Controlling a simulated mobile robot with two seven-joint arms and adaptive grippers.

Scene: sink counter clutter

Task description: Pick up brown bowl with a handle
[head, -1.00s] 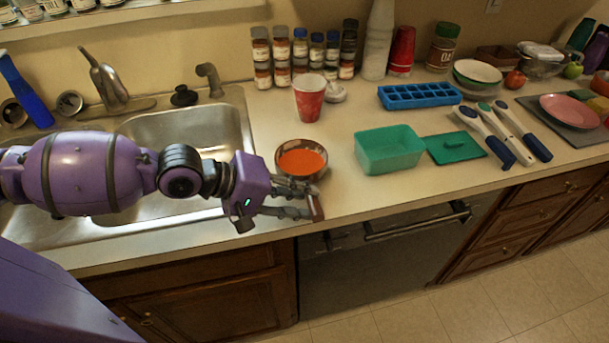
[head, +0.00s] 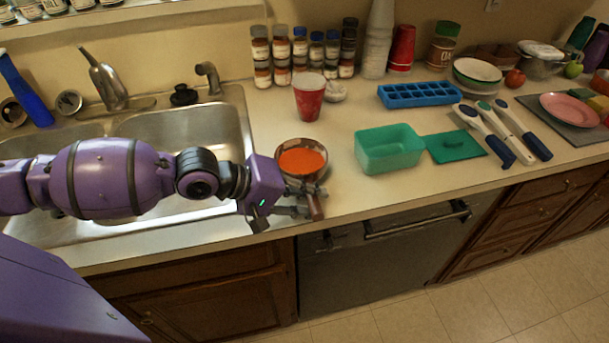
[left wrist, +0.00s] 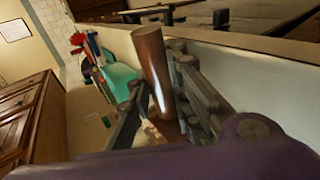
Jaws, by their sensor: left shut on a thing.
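The brown bowl (head: 304,141) stands on the counter just right of the sink. It has an orange-red inside, and its handle (head: 316,207) points to the counter's front edge. My left gripper (head: 309,203) comes in from the left and is shut on this handle. In the left wrist view the handle (left wrist: 152,70) is a brown cylinder standing out between the two fingers (left wrist: 165,110). The bowl's body is mostly hidden in that view. My right gripper is not in view.
A red cup (head: 309,96) stands behind the bowl. A green container (head: 389,151) with its lid (head: 456,147) is to the right, with a blue ice tray (head: 418,95) behind. The steel sink (head: 180,125) lies left. Counter between bowl and green container is free.

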